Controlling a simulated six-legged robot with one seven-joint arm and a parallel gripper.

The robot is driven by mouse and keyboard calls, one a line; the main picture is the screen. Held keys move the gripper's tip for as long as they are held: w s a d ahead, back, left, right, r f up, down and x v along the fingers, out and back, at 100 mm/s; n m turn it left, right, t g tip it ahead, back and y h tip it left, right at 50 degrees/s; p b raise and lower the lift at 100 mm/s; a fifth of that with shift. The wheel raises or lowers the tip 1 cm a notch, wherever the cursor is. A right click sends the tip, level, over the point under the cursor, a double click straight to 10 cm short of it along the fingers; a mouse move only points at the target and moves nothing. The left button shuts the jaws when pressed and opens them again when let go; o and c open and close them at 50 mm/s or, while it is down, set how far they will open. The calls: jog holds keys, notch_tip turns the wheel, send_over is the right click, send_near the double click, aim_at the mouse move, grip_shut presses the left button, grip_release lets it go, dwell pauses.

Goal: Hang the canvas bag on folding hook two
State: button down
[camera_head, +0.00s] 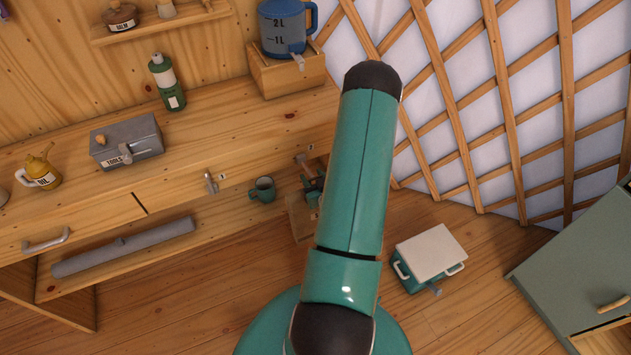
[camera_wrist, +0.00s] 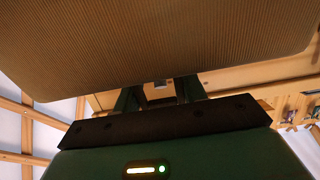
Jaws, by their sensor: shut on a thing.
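In the wrist view a broad brown ribbed surface, which looks like the canvas bag (camera_wrist: 160,45), fills the top of the picture. My gripper (camera_wrist: 160,92) reaches up to its lower edge with two dark green fingers, shut on it. The exact grip is hidden by the bag. I cannot tell which is hook two.
The workbench (camera_head: 230,140) holds a grey box (camera_head: 127,141), a green bottle (camera_head: 167,82) and a yellow oil can (camera_head: 39,172). A blue jug (camera_head: 284,28) stands on a wooden block. A white-lidded box (camera_head: 430,254) stands on the floor. The lattice wall (camera_head: 460,140) and a green cabinet (camera_head: 590,270) are right.

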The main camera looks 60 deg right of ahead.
aim_at(307, 168)
jog(key=shift+r+x, duration=0.15)
jog(key=shift+x, duration=0.8)
jog(key=shift+r+x, duration=0.15)
jog(key=shift+x, duration=0.8)
jog(key=shift+w+d+f, duration=0.3)
jog(key=shift+w+f, duration=0.2)
jog(key=shift+w, duration=0.05)
jog(key=c, duration=0.7)
grip_release()
jog(key=v, duration=1.3)
jog(key=shift+s+a+r, duration=0.1)
jog(key=shift+s+a, duration=0.1)
jog(key=shift+s, duration=0.15)
